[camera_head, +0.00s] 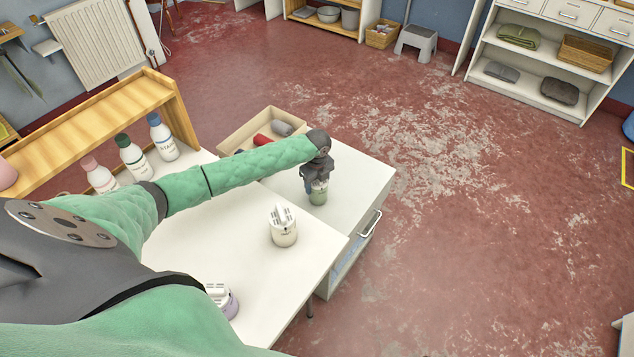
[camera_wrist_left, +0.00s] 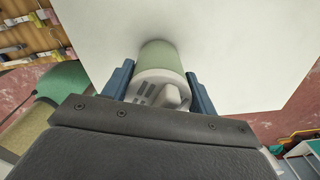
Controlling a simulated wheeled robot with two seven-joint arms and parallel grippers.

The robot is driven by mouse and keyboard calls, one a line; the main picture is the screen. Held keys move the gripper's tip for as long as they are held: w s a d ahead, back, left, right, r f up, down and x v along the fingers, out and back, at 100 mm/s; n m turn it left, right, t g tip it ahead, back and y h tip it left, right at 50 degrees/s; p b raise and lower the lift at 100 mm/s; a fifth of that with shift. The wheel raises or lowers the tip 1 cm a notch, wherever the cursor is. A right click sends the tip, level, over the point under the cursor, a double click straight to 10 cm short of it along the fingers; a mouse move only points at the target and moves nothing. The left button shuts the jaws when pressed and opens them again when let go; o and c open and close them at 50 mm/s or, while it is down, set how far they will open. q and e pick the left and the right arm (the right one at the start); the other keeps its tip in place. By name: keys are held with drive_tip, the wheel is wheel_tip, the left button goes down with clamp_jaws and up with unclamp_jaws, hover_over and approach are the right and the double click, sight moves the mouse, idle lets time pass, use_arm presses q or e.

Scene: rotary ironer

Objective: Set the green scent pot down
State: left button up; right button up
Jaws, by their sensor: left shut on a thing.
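The green scent pot (camera_head: 318,193) is at the end of my left arm, over the white top of the drawer cabinet (camera_head: 355,185). My left gripper (camera_head: 317,180) is shut on it from above. In the left wrist view the pot (camera_wrist_left: 160,57) shows its green body and white slotted cap between the blue fingers of the gripper (camera_wrist_left: 160,88). The pot looks upright. I cannot tell whether its base touches the cabinet top. My right gripper is not in view.
A cream pot (camera_head: 283,226) and a purple pot (camera_head: 224,300) stand on the white table (camera_head: 265,280). Several bottles (camera_head: 132,155) stand at the left. A box (camera_head: 268,118) with rolled things lies behind my forearm. The cabinet top is clear around the green pot.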

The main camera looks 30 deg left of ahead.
use_arm(q)
drive_tip(key=shift+f, duration=0.1)
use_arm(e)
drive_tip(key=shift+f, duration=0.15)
use_arm(q)
drive_tip(key=shift+f, duration=0.15)
drive_tip(key=o, duration=1)
drive_tip(key=shift+r, duration=0.55)
wheel_tip(320, 180, up, 11)
drive_tip(key=shift+r+b, duration=0.15)
drive_tip(key=shift+b, duration=0.9)
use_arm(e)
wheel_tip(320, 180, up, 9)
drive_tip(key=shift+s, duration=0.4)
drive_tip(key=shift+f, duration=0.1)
